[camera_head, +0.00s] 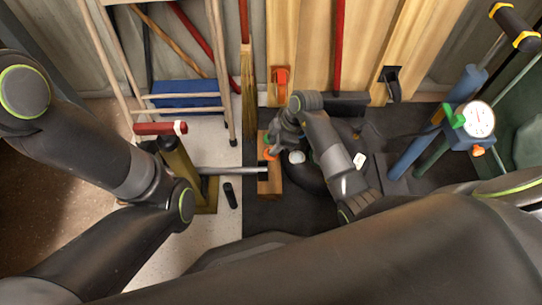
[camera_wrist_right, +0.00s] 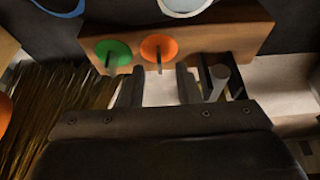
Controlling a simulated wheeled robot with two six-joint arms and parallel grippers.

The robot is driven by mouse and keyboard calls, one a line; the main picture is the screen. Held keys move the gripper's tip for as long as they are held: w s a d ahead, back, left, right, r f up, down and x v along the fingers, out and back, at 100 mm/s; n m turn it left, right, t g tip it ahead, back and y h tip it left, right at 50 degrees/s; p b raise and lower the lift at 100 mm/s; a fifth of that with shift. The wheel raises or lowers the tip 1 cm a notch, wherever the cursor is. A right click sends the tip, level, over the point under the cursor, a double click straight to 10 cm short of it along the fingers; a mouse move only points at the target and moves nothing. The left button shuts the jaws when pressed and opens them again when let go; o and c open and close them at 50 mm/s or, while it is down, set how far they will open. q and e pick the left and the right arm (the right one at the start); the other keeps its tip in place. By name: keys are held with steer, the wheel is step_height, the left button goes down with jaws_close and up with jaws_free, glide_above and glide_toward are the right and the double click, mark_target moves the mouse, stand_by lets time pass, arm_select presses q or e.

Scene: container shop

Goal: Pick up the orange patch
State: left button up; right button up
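The orange patch (camera_wrist_right: 158,48) is a round disc with a small dark upright tab, set against the face of a wooden block (camera_wrist_right: 220,38) in the right wrist view. A green patch (camera_wrist_right: 113,54) of the same kind sits just left of it. My right gripper (camera_wrist_right: 159,84) is open, its two fingers apart and empty, with the orange patch just ahead of the gap. In the head view a bit of the orange patch (camera_head: 270,154) shows below my right gripper (camera_head: 272,146), which hides much of the block's upper part. My left gripper is out of view.
A broom (camera_head: 249,95) stands close left of the block, its bristles near the right gripper in the wrist view. A metal rod (camera_head: 230,170) lies left of the block. A pump with a gauge (camera_head: 479,119) stands at right. Tools lean at the back.

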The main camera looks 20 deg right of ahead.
steer(key=shift+b+x, duration=0.35)
steer(key=shift+x, duration=0.45)
steer(key=shift+r, duration=0.1)
steer(key=shift+c, duration=0.3)
jaws_close()
steer(key=shift+r, duration=0.1)
